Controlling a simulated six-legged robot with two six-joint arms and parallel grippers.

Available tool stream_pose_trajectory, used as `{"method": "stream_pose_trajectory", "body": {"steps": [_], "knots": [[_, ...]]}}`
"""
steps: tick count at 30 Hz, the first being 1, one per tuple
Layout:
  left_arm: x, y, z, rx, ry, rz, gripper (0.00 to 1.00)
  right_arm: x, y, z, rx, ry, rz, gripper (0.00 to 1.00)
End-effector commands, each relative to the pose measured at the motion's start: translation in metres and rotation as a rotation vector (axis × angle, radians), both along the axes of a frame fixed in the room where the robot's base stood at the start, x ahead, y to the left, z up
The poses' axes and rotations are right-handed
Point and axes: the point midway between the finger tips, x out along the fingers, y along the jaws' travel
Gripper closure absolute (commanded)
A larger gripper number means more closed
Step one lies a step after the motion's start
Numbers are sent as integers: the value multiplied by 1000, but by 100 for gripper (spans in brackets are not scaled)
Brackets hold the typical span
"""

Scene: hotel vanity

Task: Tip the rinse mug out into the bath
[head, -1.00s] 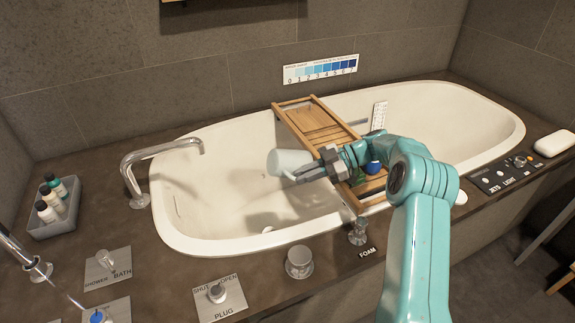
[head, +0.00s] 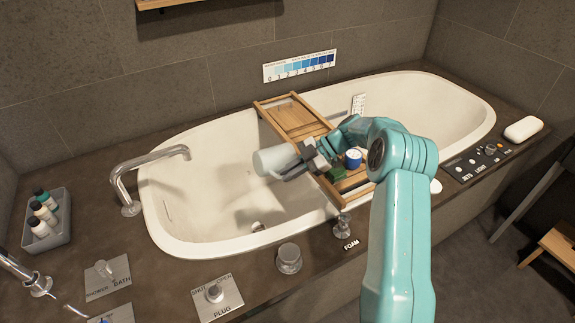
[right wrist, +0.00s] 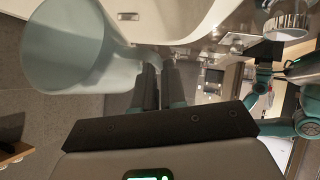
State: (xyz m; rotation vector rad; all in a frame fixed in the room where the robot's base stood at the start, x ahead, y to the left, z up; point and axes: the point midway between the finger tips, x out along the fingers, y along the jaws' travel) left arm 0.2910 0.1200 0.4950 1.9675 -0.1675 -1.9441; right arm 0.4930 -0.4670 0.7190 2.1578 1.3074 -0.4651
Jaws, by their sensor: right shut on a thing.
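The rinse mug (head: 275,161), pale and translucent, lies on its side in the air over the bath (head: 205,185), its wide end toward the left. My right gripper (head: 308,160) is shut on it from the right. In the right wrist view the mug (right wrist: 72,48) fills the upper left, with the fingers (right wrist: 160,85) at its right side. I cannot tell whether anything is inside it or running out. My left gripper is not in view.
A wooden bath tray (head: 285,105) spans the bath, with a blue-and-white cup (head: 353,158) and a green item (head: 336,173) on it. The tap (head: 150,160) stands at the left rim. A bottle caddy (head: 58,238) and plug control (head: 215,292) sit on the deck.

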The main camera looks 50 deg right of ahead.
Motion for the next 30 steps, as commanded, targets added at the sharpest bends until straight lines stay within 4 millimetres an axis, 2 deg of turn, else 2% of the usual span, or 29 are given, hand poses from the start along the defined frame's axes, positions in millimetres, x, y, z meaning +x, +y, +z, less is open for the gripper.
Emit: {"method": "stream_pose_trajectory", "body": {"steps": [4, 12, 22, 30], "knots": [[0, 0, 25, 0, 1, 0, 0, 0, 3, 15, -85, 25, 3, 100], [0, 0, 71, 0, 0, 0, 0, 1, 7, 29, -286, 90, 4, 100], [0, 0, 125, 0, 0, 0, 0, 3, 12, 41, -483, 152, 4, 100], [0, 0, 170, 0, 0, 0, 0, 5, 20, 37, -631, 204, 4, 100]]}}
